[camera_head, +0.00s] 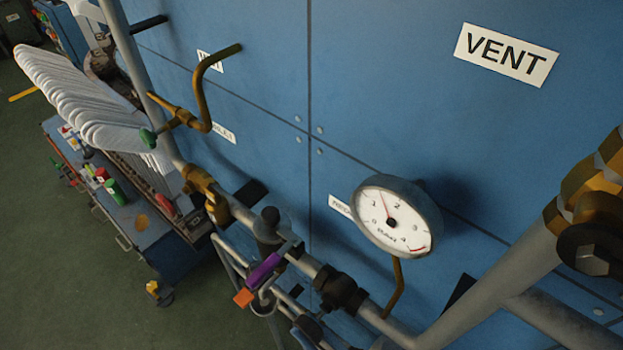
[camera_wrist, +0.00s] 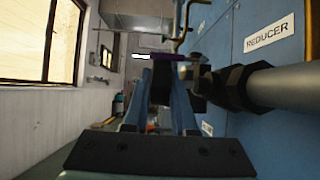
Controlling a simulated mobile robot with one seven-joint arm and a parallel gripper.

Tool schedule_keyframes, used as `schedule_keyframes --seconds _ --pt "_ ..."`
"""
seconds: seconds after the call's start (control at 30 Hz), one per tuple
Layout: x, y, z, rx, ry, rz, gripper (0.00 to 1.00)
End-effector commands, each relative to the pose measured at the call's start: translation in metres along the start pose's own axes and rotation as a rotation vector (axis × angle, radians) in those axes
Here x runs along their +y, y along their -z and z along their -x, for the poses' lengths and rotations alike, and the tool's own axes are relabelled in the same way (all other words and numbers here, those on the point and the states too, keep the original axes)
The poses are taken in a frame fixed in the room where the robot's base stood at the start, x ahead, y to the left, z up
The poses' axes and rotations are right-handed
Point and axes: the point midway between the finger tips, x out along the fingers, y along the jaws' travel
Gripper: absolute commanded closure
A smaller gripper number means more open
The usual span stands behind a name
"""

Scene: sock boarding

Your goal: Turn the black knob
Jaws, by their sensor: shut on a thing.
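In the wrist view my gripper (camera_wrist: 164,74) has its two blue-grey fingers closed on either side of a black block-like part, which I take for the black knob (camera_wrist: 160,88). A purple bar (camera_wrist: 166,58) lies across just beyond it. Fingers hide the knob's sides. In the head view the purple bar (camera_head: 264,269), with an orange end piece (camera_head: 243,297), sits at the pipe valve. A dark round-topped part (camera_head: 268,219) stands above it. My gripper is hard to tell apart from the fittings there.
A pressure gauge (camera_head: 396,217) sits right of the valve, on the blue panel (camera_head: 400,90). Black pipe nuts (camera_head: 339,289) are close beside the valve. A brass crank (camera_head: 203,90) and a cart (camera_head: 140,220) under white sock forms (camera_head: 85,100) are at left. Floor at lower left is clear.

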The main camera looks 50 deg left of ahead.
Motion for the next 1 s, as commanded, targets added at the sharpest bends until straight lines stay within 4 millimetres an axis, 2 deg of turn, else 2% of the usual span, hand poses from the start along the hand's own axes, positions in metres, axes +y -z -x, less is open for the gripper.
schedule_keyframes --seconds 0.57,0.6,0.73,1.0 --pt "-0.0002 -0.0003 -0.001 -0.015 0.0 0.0 1.0" --pt "-0.0002 -0.0003 -0.001 -0.015 0.0 0.0 0.7" --pt "-0.0001 -0.0002 -0.0009 -0.015 0.0 0.0 0.46" --pt "-0.0001 0.0 -0.0005 -0.014 0.0 0.0 0.45"
